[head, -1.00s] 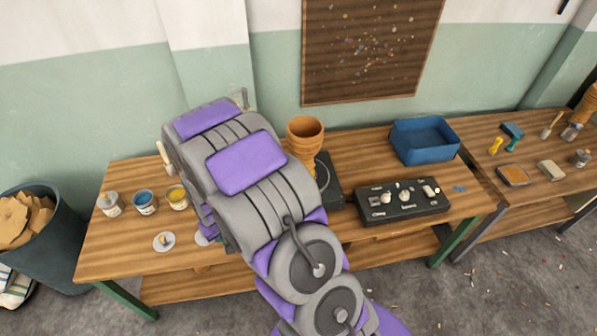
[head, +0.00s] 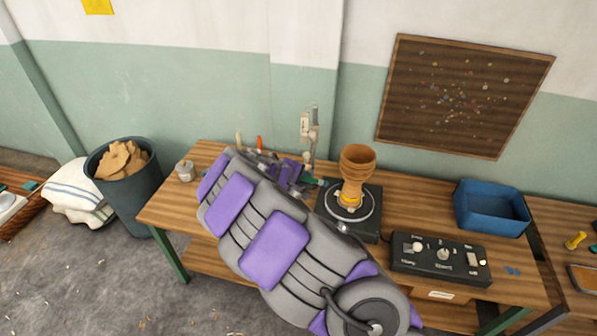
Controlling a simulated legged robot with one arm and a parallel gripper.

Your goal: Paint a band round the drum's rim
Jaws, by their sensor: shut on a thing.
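The goblet drum (head: 357,160) is tan-brown and stands upright on a dark turntable (head: 372,226) with a pale ring, in the head view. Yellow shows low on its narrow stem. My gripper (head: 308,181) is to the left of the drum, at about the height of its stem, and largely hidden behind my arm. It is shut on a slim tool with a green part, which looks like a brush. The tool's tip is too small to make out, and I cannot tell whether it touches the drum.
A grey upright stand (head: 309,128) is behind my gripper. A black control box (head: 440,262) with knobs and a blue tray (head: 491,207) are to the right. A lidded jar (head: 185,171) stands at the bench's left end, near a bin (head: 127,190) on the floor.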

